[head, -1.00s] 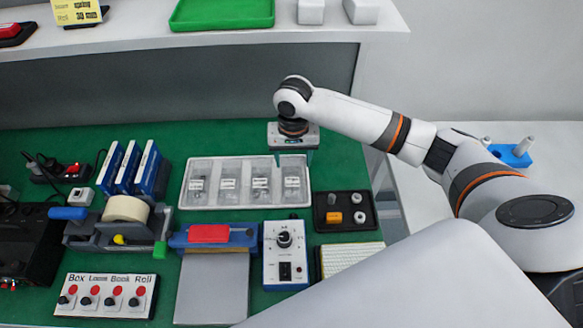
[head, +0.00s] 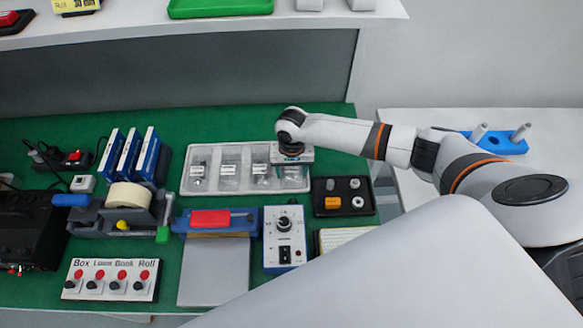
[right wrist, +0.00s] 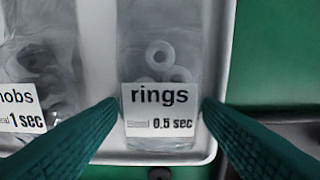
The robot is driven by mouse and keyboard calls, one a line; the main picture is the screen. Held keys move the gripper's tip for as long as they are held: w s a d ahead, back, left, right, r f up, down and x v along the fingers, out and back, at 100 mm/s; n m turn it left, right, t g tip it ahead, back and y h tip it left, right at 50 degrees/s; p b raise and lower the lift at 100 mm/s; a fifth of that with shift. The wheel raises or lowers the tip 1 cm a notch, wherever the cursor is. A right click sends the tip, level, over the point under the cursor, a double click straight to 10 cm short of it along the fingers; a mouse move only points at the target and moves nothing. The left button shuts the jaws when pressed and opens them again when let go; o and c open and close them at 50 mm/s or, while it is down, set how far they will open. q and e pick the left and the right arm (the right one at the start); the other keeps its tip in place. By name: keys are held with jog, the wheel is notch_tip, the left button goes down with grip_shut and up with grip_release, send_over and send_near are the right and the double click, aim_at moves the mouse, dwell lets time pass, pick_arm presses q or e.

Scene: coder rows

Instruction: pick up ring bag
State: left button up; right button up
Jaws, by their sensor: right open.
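The ring bag (right wrist: 160,75) is a clear bag with a white label reading "rings" and "0.5 sec", with several pale rings inside. It lies in the rightmost compartment of the white tray (right wrist: 98,40). My right gripper (right wrist: 160,104) is open, its green fingers on either side of the bag near the label, with nothing held. I cannot tell whether the fingers touch the bag. In the head view the right gripper (head: 291,158) is low over the right end of the tray and hides part of that bag. My left gripper is not in view.
Another bag (right wrist: 38,80), its label ending in "nobs", lies to the left. A black tray (head: 343,210) with small parts is just right of the white tray. A sealer with a red bar (head: 210,218) and a control box (head: 284,250) stand in front.

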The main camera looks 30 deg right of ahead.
jog(key=c, duration=0.6)
jog(key=shift+c, duration=0.2)
